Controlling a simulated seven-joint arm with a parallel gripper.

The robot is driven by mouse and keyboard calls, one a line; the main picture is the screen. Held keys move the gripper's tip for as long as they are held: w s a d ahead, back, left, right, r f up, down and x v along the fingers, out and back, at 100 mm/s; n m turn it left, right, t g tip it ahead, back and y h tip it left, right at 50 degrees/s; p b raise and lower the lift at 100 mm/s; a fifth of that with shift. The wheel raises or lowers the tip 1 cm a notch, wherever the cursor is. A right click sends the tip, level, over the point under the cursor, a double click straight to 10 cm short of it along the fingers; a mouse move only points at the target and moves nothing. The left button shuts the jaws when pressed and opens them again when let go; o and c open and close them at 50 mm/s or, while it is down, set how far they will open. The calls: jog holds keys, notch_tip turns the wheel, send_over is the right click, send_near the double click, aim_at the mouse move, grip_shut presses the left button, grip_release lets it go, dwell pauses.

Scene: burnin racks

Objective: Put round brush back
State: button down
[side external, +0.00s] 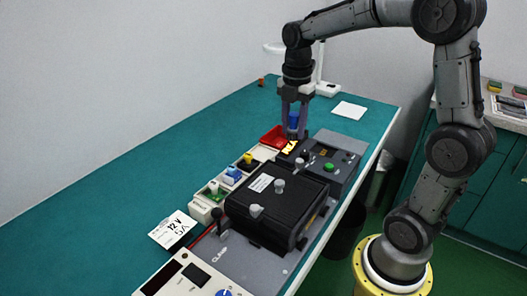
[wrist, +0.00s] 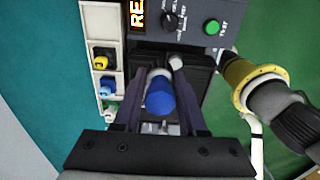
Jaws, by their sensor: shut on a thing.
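The round brush (wrist: 160,98), with a blue handle end and a pale collar, stands between the fingers of my gripper (wrist: 160,74) in the wrist view. My gripper is shut on it. In the side view the blue part of the brush (side external: 294,118) shows between the fingers of my gripper (side external: 293,134), upright over the far end of the row of bins. The lower end of the brush is hidden, so I cannot tell whether it touches anything below.
A red tray (side external: 272,137) sits just left of the gripper. Pale bins (side external: 208,202) with coloured pieces run toward the front. A black box with knobs (side external: 262,207) and a grey panel with a green button (side external: 345,146) stand close by. The teal table's left side is clear.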

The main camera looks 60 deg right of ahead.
jog(key=w+d+f, duration=0.2)
jog(key=w+f, duration=0.2)
jog(key=w, duration=0.3)
send_over(262, 155)
jog(key=s, duration=0.1)
notch_tip(262, 155, down, 4)
jog(key=shift+f, duration=0.1)
jog(key=shift+w+d+f, duration=0.1)
jog(key=shift+w+f, duration=0.35)
jog(key=shift+f, duration=1.7)
jog(key=shift+f, duration=0.1)
jog(key=c, duration=0.8)
grip_release()
jog(key=shift+o, duration=0.2)
